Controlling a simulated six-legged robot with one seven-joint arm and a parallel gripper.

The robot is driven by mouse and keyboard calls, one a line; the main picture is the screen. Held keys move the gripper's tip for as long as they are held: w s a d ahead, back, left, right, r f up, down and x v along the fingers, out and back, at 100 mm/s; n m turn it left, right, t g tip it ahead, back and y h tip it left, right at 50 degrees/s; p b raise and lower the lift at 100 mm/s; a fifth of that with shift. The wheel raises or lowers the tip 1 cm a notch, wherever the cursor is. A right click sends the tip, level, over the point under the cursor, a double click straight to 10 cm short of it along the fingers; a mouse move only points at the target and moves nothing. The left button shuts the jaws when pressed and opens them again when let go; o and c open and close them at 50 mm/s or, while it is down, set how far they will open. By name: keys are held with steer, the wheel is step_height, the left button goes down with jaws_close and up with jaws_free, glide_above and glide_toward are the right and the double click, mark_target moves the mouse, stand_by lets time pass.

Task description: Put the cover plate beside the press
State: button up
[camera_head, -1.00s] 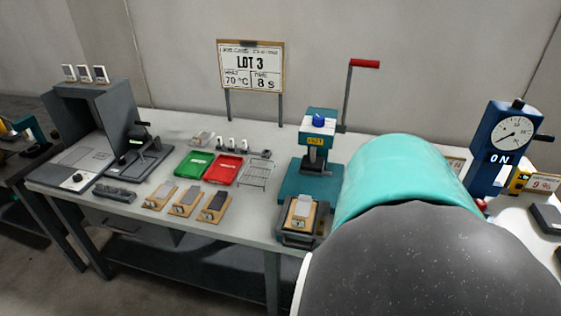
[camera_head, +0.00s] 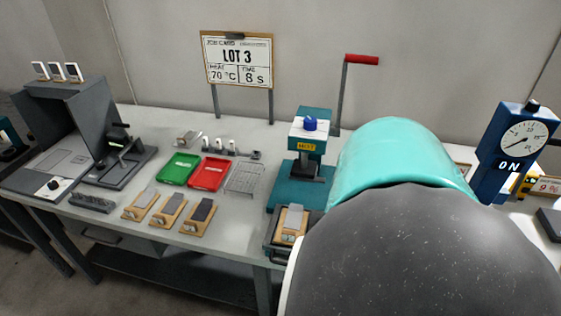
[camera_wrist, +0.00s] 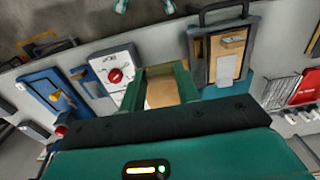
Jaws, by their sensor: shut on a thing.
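The teal press (camera_head: 310,150) with a blue knob and a HOT label stands on the bench right of centre. A dark fixture (camera_head: 276,243) in front of it carries a wooden board with a grey piece (camera_head: 292,219). The fixture also shows in the wrist view (camera_wrist: 245,70), to the right of my fingers. My gripper (camera_wrist: 160,88) has its green fingers shut on a pale tan piece (camera_wrist: 162,95), which I take to be the cover plate. The black palm edge hides its near part. In the head view my arm hides the gripper.
Green (camera_head: 178,169) and red (camera_head: 209,174) trays, a wire rack (camera_head: 244,178) and several wooden boards (camera_head: 171,210) lie left of the press. A red-handled lever (camera_head: 360,60) rises behind it. A blue dial device (camera_head: 510,150) stands right of my arm.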

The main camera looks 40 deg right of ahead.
steer(key=shift+w+d+f, duration=1.5)
steer(key=shift+d+f, duration=0.35)
steer(key=shift+f, duration=0.35)
steer(key=shift+w+d+f, duration=1.5)
steer(key=shift+d+f, duration=0.4)
steer(key=shift+f, duration=0.3)
steer(key=shift+w+d+f, duration=1.5)
steer(key=shift+d+f, duration=0.35)
steer(key=shift+f, duration=0.35)
steer(key=shift+f, duration=0.4)
steer(key=shift+f, duration=0.15)
steer(key=o, duration=1)
steer(key=shift+c, duration=0.2)
